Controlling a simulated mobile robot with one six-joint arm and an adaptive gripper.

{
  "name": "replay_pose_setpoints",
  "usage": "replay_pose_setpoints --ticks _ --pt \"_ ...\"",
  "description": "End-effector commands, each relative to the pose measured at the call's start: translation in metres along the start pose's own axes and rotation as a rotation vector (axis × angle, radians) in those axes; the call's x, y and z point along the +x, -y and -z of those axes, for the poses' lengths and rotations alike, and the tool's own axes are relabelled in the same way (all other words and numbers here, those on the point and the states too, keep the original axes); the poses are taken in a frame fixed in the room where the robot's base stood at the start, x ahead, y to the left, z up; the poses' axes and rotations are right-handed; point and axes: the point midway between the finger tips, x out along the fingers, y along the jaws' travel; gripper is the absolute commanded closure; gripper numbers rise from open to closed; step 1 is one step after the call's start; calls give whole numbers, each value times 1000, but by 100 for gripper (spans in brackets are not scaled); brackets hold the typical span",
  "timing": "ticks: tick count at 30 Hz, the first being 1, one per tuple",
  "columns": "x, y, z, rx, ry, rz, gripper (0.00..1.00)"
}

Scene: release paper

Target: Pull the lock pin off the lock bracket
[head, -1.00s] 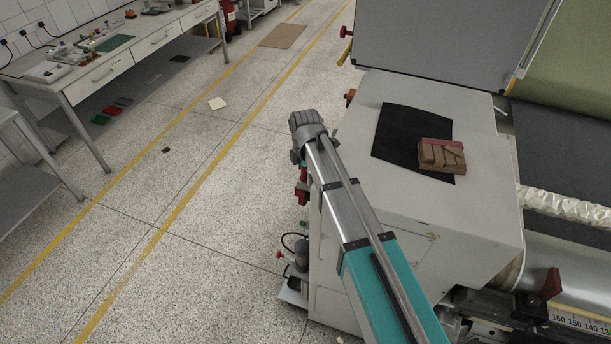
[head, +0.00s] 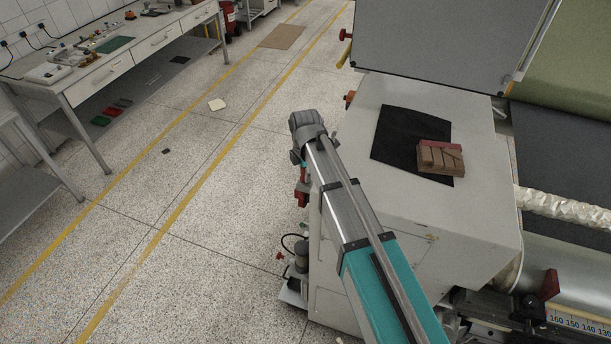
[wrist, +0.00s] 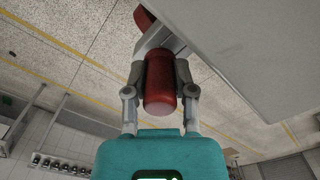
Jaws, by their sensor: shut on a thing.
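In the wrist view my gripper (wrist: 160,85) is shut on a red cylindrical lock pin (wrist: 161,84), with one finger on each side of it. Behind the pin a grey bracket (wrist: 158,40) shows, close to the pin's far end. I cannot tell whether the pin is still seated in it. A curved red part (wrist: 143,18) is beyond the bracket. In the head view my arm reaches to the left side of the light grey machine cabinet, and my fingers are hidden behind the wrist. A red part (head: 301,188) shows just below the wrist there.
The speckled floor left of the arm is largely clear up to the workbench (head: 110,70).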

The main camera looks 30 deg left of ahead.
Motion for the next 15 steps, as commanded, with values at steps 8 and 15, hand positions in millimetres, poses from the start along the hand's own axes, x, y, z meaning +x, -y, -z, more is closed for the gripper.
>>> replay_pose_setpoints --ticks 8,15 --pt "-12 0 0 0 0 0 100" --pt "-20 0 1 -1 0 0 100"
